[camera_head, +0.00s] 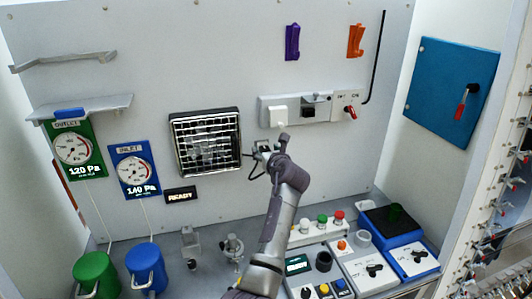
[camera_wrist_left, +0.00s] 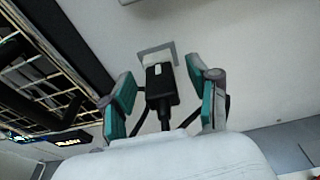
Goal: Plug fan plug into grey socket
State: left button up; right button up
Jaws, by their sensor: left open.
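The black fan plug (camera_wrist_left: 161,88) sits between my left gripper's teal-padded fingers in the left wrist view, with gaps on both sides. Its cord runs down towards the camera. A small grey plate (camera_wrist_left: 146,52) is on the wall behind it; whether the plug touches it is unclear. My left gripper (camera_head: 266,150) is open beside the fan's right edge in the head view. The left gripper also shows in the wrist view (camera_wrist_left: 166,100). My right gripper is out of view.
The square fan (camera_head: 206,143) is left of the gripper. A red-handled switch (camera_head: 349,112) is at the strip's right end. Control boxes (camera_head: 364,266) and a blue unit (camera_head: 400,240) crowd the bench below. Bare wall lies between gripper and strip.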

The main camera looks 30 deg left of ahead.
pick_arm(q)
jog(key=shift+s+d+r, duration=0.2)
jog(key=c, duration=0.3)
jog(key=shift+w+f, duration=0.1)
grip_shut()
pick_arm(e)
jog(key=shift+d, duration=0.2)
pick_arm(q)
jog(key=shift+d+f, duration=0.1)
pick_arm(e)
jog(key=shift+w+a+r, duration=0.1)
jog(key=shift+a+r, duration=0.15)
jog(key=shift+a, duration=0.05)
pick_arm(q)
jog(key=shift+s+d+p, duration=0.15)
jog(key=shift+s+p, duration=0.1)
jog(key=shift+p, duration=0.1)
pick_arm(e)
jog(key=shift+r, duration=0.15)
pick_arm(q)
jog(key=shift+s+d, duration=0.2)
jog(key=shift+d, duration=0.05)
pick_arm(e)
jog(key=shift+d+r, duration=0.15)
pick_arm(q)
jog(key=shift+s+d+p, duration=0.35)
jog(key=shift+p, duration=0.2)
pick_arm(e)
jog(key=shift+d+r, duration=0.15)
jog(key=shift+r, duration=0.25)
